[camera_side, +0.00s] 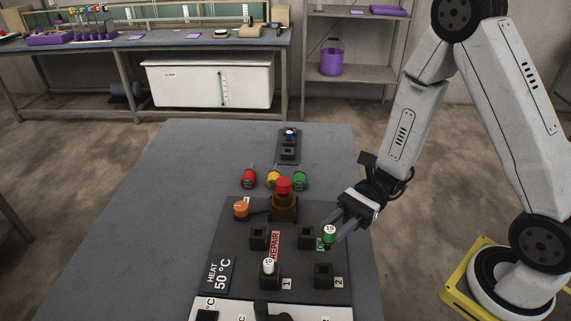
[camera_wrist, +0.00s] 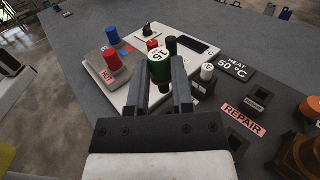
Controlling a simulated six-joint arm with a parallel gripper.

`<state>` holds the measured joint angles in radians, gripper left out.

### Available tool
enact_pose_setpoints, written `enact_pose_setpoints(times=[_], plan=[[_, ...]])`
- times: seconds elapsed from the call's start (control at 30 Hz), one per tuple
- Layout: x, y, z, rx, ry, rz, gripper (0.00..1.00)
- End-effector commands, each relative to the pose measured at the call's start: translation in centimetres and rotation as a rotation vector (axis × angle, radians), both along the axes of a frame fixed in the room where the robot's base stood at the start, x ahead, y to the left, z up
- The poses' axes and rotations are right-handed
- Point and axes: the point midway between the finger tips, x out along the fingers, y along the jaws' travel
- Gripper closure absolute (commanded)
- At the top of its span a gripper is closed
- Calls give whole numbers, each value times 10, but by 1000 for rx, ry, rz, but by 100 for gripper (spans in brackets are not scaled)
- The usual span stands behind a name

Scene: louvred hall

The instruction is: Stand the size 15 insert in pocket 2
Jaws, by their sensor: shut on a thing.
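My gripper (camera_side: 333,231) is shut on the size 15 insert (camera_side: 329,236), which has a white cap marked 15 and a green body. In the wrist view the insert (camera_wrist: 159,66) sits between the two fingers, roughly upright along them. Pocket 2 (camera_side: 323,276) is a black square block beside a white "2" label; it looks empty. In the side view the insert appears above the board, higher in the picture than pocket 2 and apart from it. Pocket 2 seems hidden behind my gripper in the wrist view.
Pocket 1 (camera_side: 270,282) holds a white-topped insert (camera_side: 268,265). Two black blocks (camera_side: 259,239) (camera_side: 306,238) flank the red REPAIR label (camera_side: 275,245). A red-topped post (camera_side: 284,187) and several coloured cylinders stand farther back. A HEAT 50 °C plate (camera_side: 219,275) lies at left.

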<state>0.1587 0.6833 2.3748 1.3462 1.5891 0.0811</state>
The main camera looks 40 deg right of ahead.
Motion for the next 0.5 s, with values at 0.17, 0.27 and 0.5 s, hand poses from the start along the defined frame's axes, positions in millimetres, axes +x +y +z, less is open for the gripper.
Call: enact_pose_setpoints(times=[0.17, 0.27, 0.5], plan=[[0, 0, -9, 0, 2, 0, 100], [0, 0, -16, 1, 3, 0, 100], [0, 0, -39, 0, 4, 0, 100]])
